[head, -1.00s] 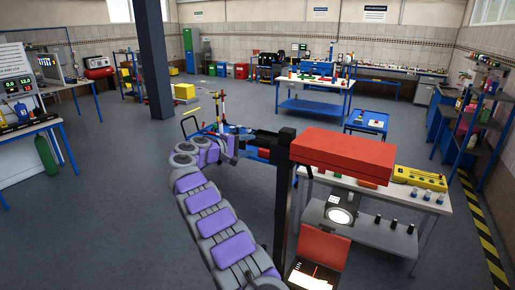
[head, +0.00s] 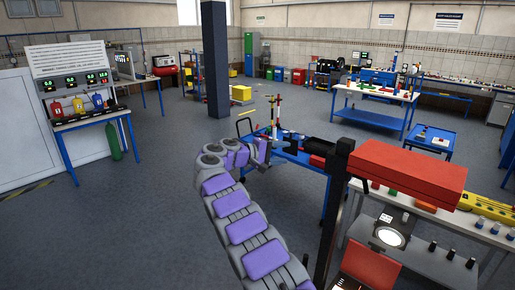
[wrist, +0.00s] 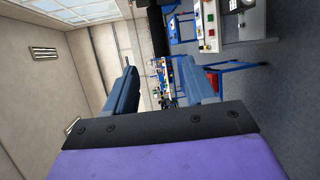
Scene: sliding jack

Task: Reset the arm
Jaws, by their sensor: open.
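My gripper (wrist: 159,68) is open in the wrist view. Its two blue-grey fingers stand apart, with nothing held between them. The wrist view is turned sideways and shows the ceiling, a wall and benches beyond the fingers. In the head view my purple and grey arm runs up from the lower edge and bends near the middle. The fingers cannot be made out clearly there.
A black post carries a red box (head: 407,172) right of my arm. A blue cart (head: 294,150) stands behind my arm's far end. A white bench (head: 470,222) is at right, a panel bench (head: 75,122) at left. Floor at left is open.

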